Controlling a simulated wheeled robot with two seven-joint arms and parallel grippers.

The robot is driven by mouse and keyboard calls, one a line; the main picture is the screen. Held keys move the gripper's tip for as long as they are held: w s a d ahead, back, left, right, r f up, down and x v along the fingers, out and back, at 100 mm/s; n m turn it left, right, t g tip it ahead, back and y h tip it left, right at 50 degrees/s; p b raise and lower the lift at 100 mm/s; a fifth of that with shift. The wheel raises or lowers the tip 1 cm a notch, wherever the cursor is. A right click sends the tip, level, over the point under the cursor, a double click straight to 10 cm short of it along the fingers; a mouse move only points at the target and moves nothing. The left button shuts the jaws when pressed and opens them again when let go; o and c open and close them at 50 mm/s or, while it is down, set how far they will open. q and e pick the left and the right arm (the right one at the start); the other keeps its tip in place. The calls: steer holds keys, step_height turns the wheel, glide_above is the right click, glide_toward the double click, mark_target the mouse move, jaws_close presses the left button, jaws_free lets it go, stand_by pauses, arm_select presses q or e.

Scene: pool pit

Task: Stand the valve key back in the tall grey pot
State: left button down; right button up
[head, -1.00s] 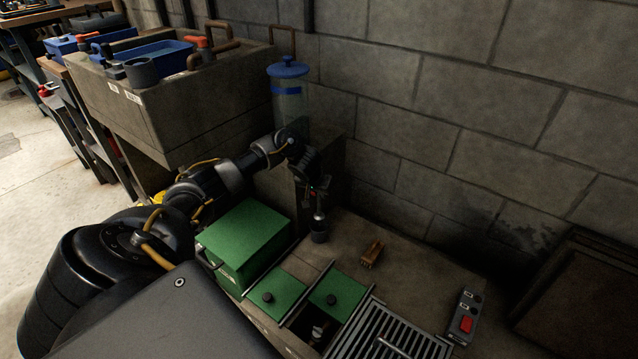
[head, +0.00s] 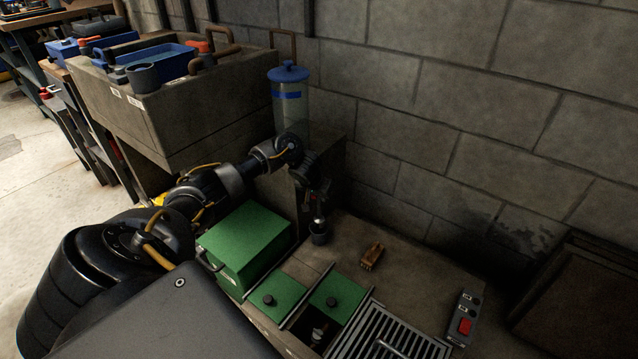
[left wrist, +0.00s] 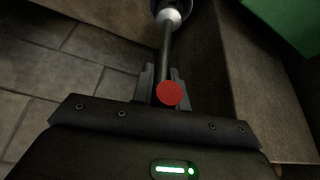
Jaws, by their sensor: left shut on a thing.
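My left gripper (head: 318,196) is shut on the valve key, whose round red end (left wrist: 169,92) shows between the fingers in the left wrist view. The key's dark shaft (left wrist: 165,48) runs away from the fingers to a pale metal lower end (left wrist: 169,17). In the head view this end (head: 318,222) is at the mouth of the dark grey pot (head: 319,238), which stands on the concrete ledge. The pot's rim shows partly at the top of the left wrist view. I cannot tell how deep the key sits in it. My right gripper is not in view.
A green box (head: 246,240) stands left of the pot. A small brass-coloured block (head: 372,256) lies to its right. Green lids (head: 338,297), a slotted grate (head: 392,335) and a switch box (head: 464,318) are nearer. A clear blue-lidded cylinder (head: 290,105) stands behind the arm.

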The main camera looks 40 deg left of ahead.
mark_target(318, 212)
arm_select(q)
steer(key=shift+f, duration=0.1)
stand_by(0.6)
steer(key=shift+f, duration=1.6)
steer(key=shift+f+b, duration=0.1)
steer(key=shift+b, duration=0.2)
steer(key=shift+f+b, duration=0.65)
steer(key=shift+f, duration=0.7)
steer(key=shift+f+b, duration=0.45)
steer(key=shift+f, duration=0.65)
steer(key=c, duration=1.3)
jaws_free()
